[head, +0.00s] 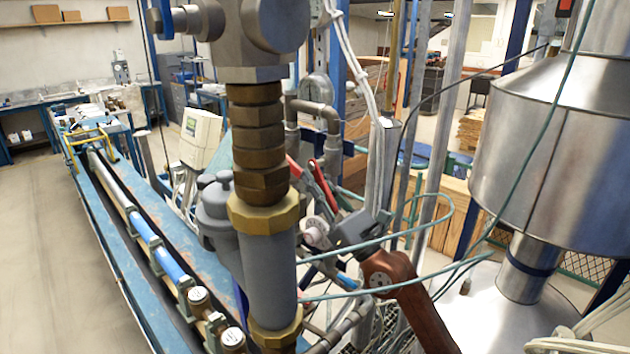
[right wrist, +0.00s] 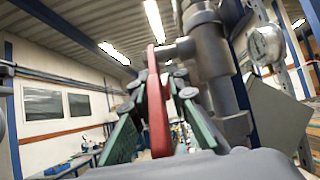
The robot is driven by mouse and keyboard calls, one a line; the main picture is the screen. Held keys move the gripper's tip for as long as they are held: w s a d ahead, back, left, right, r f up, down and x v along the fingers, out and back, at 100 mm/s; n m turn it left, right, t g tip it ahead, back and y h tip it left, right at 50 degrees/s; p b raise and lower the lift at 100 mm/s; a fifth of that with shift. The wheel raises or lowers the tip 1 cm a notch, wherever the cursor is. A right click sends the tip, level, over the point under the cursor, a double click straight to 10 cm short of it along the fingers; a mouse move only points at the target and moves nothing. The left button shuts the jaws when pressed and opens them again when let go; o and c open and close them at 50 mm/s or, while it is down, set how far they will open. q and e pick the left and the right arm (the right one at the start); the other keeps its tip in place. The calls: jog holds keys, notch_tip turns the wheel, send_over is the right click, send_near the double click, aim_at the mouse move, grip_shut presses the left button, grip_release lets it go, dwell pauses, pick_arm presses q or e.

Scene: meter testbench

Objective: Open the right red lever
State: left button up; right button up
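Two slim red levers show behind the grey and brass pipe in the head view. The right red lever (head: 323,187) slants down to the right; the other red lever (head: 295,168) is just left of it. My right gripper (head: 342,228) is at the lower end of the right lever. In the right wrist view a red lever (right wrist: 157,105) stands upright between the two green-padded fingers of the right gripper (right wrist: 158,90). The fingertips look closed in against both its sides, though the exact contact is hard to see. My left gripper is not in view.
The thick vertical pipe (head: 267,220) stands close to the left of my right gripper. Thin green hoses (head: 430,230) and white cables cross around my arm. A large metal tank (head: 565,150) is at the right. The floor at the left is open.

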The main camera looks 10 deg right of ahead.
aim_at(337, 210)
jog(key=v, duration=1.2)
jog(key=shift+d, duration=0.1)
